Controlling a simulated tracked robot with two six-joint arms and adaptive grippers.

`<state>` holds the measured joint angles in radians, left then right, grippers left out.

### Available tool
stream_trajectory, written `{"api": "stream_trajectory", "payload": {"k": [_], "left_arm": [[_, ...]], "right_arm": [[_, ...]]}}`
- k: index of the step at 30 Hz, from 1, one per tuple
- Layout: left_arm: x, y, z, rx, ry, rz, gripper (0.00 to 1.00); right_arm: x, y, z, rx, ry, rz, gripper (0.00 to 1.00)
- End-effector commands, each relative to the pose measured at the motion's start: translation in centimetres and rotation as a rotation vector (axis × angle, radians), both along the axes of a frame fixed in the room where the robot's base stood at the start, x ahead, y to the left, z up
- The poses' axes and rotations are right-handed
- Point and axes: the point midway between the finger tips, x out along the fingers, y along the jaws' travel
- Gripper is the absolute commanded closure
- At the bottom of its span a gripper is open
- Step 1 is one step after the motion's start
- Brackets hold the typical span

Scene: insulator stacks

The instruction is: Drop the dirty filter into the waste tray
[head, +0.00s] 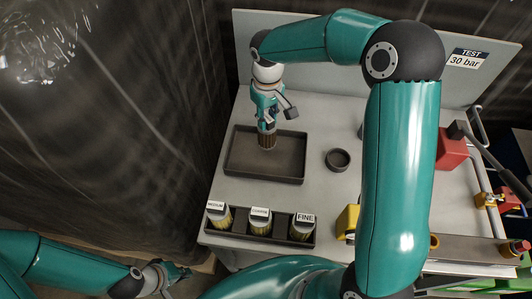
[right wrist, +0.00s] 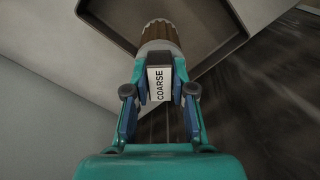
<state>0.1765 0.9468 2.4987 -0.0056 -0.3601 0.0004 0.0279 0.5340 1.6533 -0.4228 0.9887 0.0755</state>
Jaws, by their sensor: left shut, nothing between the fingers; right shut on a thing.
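The dirty filter (head: 267,141) has a brown pleated body. In the right wrist view the filter (right wrist: 160,38) carries a white label reading COARSE on its end piece. My right gripper (head: 266,121) is shut on that end piece and holds the filter over the waste tray (head: 284,168), a dark shallow rectangular tray also partly seen in the right wrist view (right wrist: 222,22). I cannot tell whether the filter's lower end touches the tray floor. My left gripper (head: 168,277) is shut and empty at the lower left, away from the tray.
A dark rack (head: 240,231) with several labelled filters, including FINE (head: 304,226), stands in front of the tray. A small dark round dish (head: 337,159) sits right of the tray. A red block (head: 452,148) and pipes stand at the right. A backboard (head: 465,58) reads TEST 30 bar.

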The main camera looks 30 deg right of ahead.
Motion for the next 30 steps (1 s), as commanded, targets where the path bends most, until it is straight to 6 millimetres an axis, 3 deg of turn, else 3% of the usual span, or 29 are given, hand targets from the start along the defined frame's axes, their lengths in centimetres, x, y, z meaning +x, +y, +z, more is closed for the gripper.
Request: {"api": "stream_trajectory", "payload": {"k": [2,3,8,20,26,30], "left_arm": [[0.0,0.0,0.1,0.0,0.0,0.0,1.0],[0.0,0.0,0.1,0.0,0.0,0.0,1.0],[0.0,0.0,0.1,0.0,0.0,0.0,1.0],[0.0,0.0,0.1,0.0,0.0,0.0,1.0],[0.0,0.0,0.1,0.0,0.0,0.0,1.0],[0.0,0.0,0.1,0.0,0.0,0.0,1.0]], "right_arm": [[0.0,0.0,0.1,0.0,-0.002,0.0,1.0],[0.0,0.0,0.1,0.0,-0.002,0.0,0.74],[0.0,0.0,0.1,0.0,-0.002,0.0,0.47],[0.0,0.0,0.4,0.0,-0.002,0.0,0.46],[0.1,0.0,3.0,0.0,-0.005,0.0,0.46],[0.2,0.0,5.8,0.0,-0.007,0.0,0.46]]}}
